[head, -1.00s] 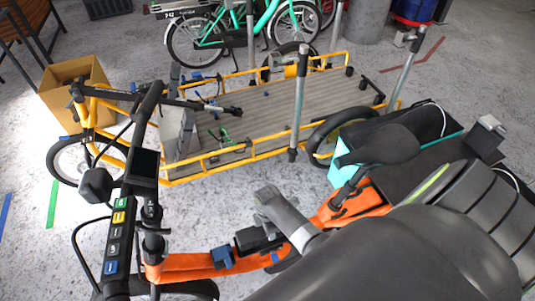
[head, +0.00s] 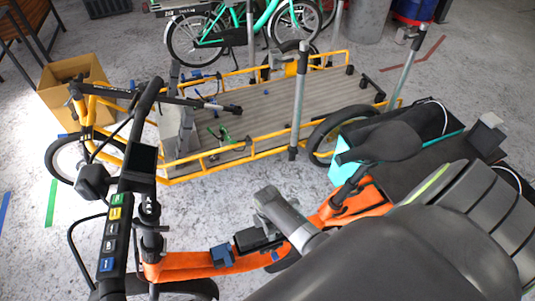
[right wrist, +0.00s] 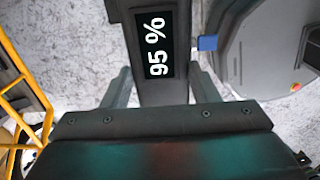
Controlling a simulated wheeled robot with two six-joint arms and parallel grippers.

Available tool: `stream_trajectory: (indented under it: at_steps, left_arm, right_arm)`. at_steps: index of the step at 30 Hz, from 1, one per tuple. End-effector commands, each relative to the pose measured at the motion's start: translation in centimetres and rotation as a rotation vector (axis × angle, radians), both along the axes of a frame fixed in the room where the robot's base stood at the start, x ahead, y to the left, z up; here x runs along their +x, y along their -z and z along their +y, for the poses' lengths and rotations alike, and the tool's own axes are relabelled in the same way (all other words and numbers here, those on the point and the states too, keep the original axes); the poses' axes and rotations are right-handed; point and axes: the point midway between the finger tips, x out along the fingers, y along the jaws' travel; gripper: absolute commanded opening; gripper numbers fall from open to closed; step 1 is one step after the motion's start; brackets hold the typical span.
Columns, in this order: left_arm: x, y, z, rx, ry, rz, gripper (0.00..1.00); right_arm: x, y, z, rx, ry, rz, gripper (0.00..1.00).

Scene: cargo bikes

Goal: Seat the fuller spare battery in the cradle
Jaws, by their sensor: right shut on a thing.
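My right gripper (right wrist: 160,88) is shut on a dark battery (right wrist: 126,14) whose display reads 95 %. Its two grey fingers sit on either side of the battery, and the battery's near end is hidden. In the head view, an orange cargo bike (head: 190,267) stands in the foreground. A black block (head: 258,238), which may be the cradle, and a blue part (head: 222,256) sit on its low orange tube. I cannot make out the held battery in the head view. My left gripper is not in view.
A yellow cargo bike (head: 215,157) with a flat slatted bed stands behind. A cardboard box (head: 80,85) is at the left. The orange bike's black handlebar (head: 140,160) and saddle (head: 395,142) rise in front. Bare concrete floor lies between the two bikes.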

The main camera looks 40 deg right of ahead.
Motion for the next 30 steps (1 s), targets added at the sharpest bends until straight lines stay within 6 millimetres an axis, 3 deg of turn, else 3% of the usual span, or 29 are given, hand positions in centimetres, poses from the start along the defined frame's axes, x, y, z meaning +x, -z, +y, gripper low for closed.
stream_trajectory:
  at_steps: [10, 11, 16, 25, 30]
  left_arm:
    - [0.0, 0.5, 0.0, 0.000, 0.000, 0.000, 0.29]
    - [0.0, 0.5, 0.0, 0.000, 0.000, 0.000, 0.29]
    - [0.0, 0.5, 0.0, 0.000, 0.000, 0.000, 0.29]
    - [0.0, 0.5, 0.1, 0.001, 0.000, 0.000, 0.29]
    - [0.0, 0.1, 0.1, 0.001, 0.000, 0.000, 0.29]
  right_arm:
    - [0.2, 0.6, 0.0, 0.000, -0.001, -0.004, 0.00]
    - [0.2, 0.6, 0.0, 0.000, -0.001, -0.004, 0.55]
    - [0.1, 0.6, 0.0, 0.000, 0.000, -0.003, 0.78]
    - [-0.2, 0.8, 0.0, 0.000, 0.001, 0.004, 0.80]
    - [-0.1, -0.5, 0.0, 0.000, 0.000, 0.001, 0.80]
